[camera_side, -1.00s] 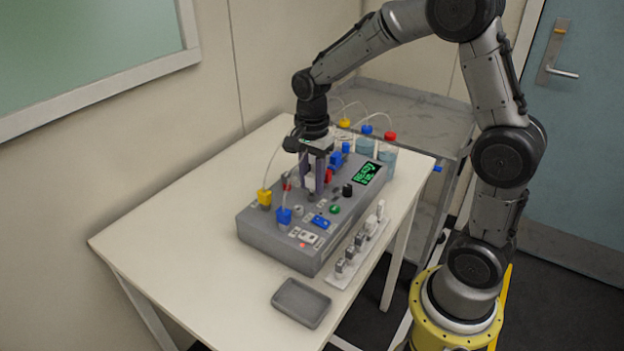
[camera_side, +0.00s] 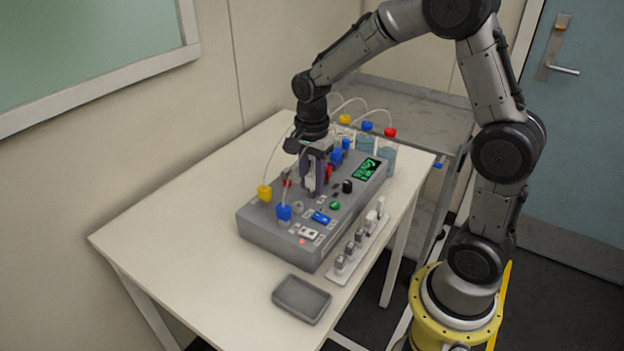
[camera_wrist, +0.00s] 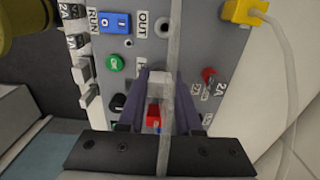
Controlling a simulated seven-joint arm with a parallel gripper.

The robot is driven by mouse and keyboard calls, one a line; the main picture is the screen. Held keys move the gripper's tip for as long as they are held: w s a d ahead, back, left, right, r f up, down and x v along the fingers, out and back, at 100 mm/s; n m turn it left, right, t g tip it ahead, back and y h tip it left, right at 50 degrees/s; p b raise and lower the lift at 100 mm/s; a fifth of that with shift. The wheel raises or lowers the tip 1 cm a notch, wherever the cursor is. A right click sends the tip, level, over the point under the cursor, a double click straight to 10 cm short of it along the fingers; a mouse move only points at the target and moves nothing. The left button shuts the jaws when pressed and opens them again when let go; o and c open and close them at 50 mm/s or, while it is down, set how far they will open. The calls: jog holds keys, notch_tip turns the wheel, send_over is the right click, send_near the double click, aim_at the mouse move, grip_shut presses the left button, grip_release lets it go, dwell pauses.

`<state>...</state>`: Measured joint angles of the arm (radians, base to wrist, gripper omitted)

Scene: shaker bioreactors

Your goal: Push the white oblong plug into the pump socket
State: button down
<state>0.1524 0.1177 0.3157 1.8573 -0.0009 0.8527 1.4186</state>
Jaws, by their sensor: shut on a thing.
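My gripper (camera_side: 313,192) is over the middle of the grey console (camera_side: 262,238), pointing down. Its two purple fingers are shut on the white oblong plug (camera_side: 311,180). In the wrist view, the white plug (camera_wrist: 159,83) sits between the fingertips (camera_wrist: 163,82), with a pale tube or cable running across it. I cannot pick out the pump socket for certain; the fingers and plug cover part of the panel below. Whether the plug touches the panel cannot be told.
The console carries a yellow connector (camera_side: 264,193), a blue connector (camera_side: 284,212), a green button (camera_side: 335,206) and a blue switch (camera_side: 320,217). A grey tray (camera_side: 301,299) stands in front. The table's left part is clear.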

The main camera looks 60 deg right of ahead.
aim_at(312, 176)
jog(key=shift+f, duration=0.45)
dwell(0.6)
jog(key=c, duration=0.5)
grip_release()
jog(key=shift+r, duration=0.1)
notch_tip(312, 176, up, 13)
jog(key=s+a+r+n+t, duration=0.1)
jog(key=s+a+r+t, duration=0.15)
jog(key=s+r, duration=0.35)
jog(key=s+a+f+n+t, duration=0.1)
jog(key=s+f+n, duration=0.1)
jog(key=s+n, duration=0.2)
jog(key=s+a+f+n+t, duration=0.1)
jog(key=s+f+n, duration=0.1)
jog(key=s+n, duration=0.3)
jog(key=s+a+f+n+t, duration=0.1)
jog(key=s+n, duration=0.3)
jog(key=n, duration=0.4)
jog(key=shift+s+f, duration=0.2)
jog(key=shift+f, duration=0.3)
